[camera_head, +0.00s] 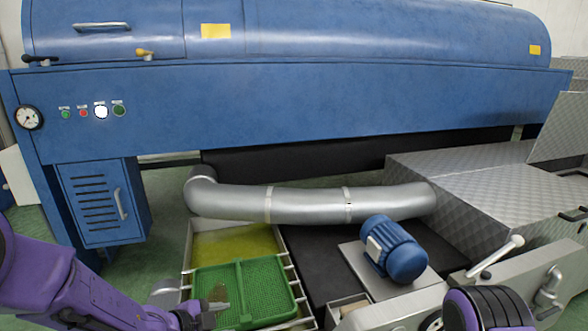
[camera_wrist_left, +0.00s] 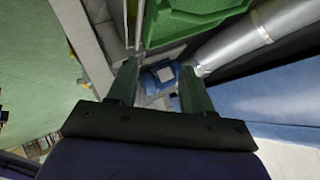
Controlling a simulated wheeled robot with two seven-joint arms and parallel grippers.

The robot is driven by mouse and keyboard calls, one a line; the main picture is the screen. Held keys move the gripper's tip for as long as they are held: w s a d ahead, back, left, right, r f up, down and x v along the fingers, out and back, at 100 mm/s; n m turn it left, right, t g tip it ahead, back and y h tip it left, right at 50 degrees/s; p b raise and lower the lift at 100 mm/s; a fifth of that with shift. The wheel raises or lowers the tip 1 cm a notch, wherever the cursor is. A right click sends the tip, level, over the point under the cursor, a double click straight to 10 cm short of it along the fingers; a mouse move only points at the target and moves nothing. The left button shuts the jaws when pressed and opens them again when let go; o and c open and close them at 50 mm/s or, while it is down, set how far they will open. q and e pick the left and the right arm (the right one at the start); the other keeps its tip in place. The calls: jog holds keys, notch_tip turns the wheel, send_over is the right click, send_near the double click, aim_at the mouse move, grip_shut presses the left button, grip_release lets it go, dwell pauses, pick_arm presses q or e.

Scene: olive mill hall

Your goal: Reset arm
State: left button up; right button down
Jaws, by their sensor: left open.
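My left purple arm comes in from the lower left in the head view. Its gripper (camera_head: 212,308) is above the near left part of the green mesh basket (camera_head: 272,283). In the left wrist view the two fingers of the left gripper (camera_wrist_left: 160,78) stand apart with nothing between them. The blue motor (camera_wrist_left: 165,72) shows in the gap behind them, farther off. Part of my right arm, purple with a black ribbed section, shows at the bottom right of the head view. My right gripper is not seen.
The basket sits in a metal basin holding yellow-green liquid (camera_head: 235,243). A silver duct (camera_head: 305,204) runs behind it. The blue motor (camera_head: 395,250) is to the right on a metal plate. A large blue machine (camera_head: 290,100) fills the back. Green floor (camera_wrist_left: 35,60) is open at left.

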pick_arm(q)
jog(key=s+a+f+n+y, duration=0.35)
jog(key=s+f+n, duration=0.3)
jog(key=n, duration=0.35)
jog(key=s+a+f+n+y, duration=0.3)
jog(key=s+a+f+n, duration=0.2)
jog(key=f+n, duration=0.4)
jog(key=s+a+f+n+g+y, duration=0.2)
jog(key=s+a+f+g, duration=0.15)
jog(key=s, duration=0.65)
jog(key=s+a+f+n+g+y, duration=0.15)
jog(key=s+f, duration=0.25)
jog(key=s, duration=0.7)
notch_tip(320, 180, up, 23)
jog(key=w+p, duration=0.1)
jog(key=p, duration=2.1)
jog(key=shift+w+n+p, duration=0.15)
jog(key=shift+n+p, duration=0.2)
